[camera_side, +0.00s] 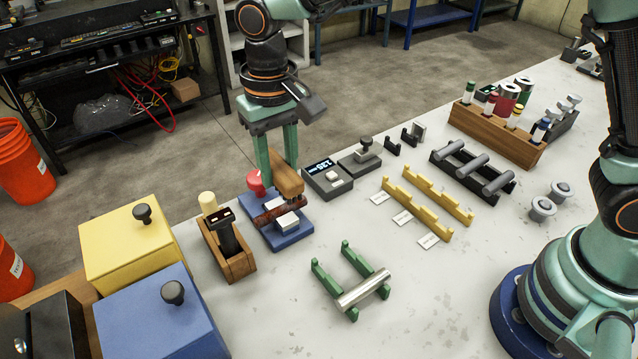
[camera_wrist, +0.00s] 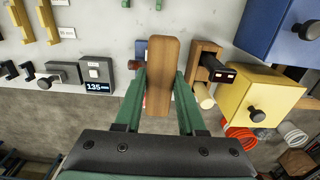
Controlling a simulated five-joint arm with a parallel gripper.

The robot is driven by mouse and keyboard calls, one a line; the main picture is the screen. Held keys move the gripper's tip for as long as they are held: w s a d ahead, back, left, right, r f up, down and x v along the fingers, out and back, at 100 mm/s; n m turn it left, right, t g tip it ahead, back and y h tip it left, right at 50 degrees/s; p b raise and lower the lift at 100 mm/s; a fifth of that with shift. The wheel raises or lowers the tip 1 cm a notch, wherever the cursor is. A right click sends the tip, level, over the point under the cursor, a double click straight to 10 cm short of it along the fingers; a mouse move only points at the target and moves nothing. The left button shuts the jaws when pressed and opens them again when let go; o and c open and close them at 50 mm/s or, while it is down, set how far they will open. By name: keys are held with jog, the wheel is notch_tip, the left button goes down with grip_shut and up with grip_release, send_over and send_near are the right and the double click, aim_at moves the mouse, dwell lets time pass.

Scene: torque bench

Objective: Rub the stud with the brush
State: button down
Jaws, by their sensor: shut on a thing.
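The stud (camera_side: 282,209), a rusty brown-red rod, lies across pale blocks on a blue fixture (camera_side: 290,237) with a red knob (camera_side: 255,183). My gripper (camera_side: 280,177) is shut on the brush (camera_side: 288,176), a wooden block, and holds it at the stud's far side, just above it. I cannot tell whether brush and stud touch. In the wrist view the brush (camera_wrist: 161,70) sits between the two green fingers of my gripper (camera_wrist: 161,82). Its bristles are not visible, and brush and fingers hide most of the fixture there.
A wooden holder (camera_side: 238,265) with a black-handled tool stands left of the fixture. A display unit (camera_side: 328,180) is close on the right. Yellow (camera_side: 135,243) and blue (camera_side: 160,318) boxes stand at the left. A green cradle (camera_side: 353,312) holds a metal cylinder in front.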

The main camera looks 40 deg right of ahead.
aim_at(264, 215)
jog(key=shift+w+d+f, duration=0.65)
jog(key=shift+d+f, duration=0.1)
jog(key=shift+f, duration=0.65)
jog(key=shift+w+d+f, duration=0.7)
jog(key=shift+d+f, duration=0.1)
jog(key=shift+f, duration=0.65)
jog(key=shift+w+d+f, duration=0.65)
jog(key=shift+d+f, duration=0.1)
jog(key=shift+f, duration=0.65)
jog(key=shift+a+f, duration=0.4)
jog(key=shift+f, duration=0.3)
jog(key=shift+a, duration=2.6)
jog(key=shift+d, duration=2.95)
jog(key=shift+a, duration=3.1)
jog(key=shift+d, duration=3.1)
jog(key=shift+a, duration=3.3)
jog(key=shift+d, duration=3.45)
notch_tip(264, 215, up, 8)
jog(key=shift+a, duration=0.15)
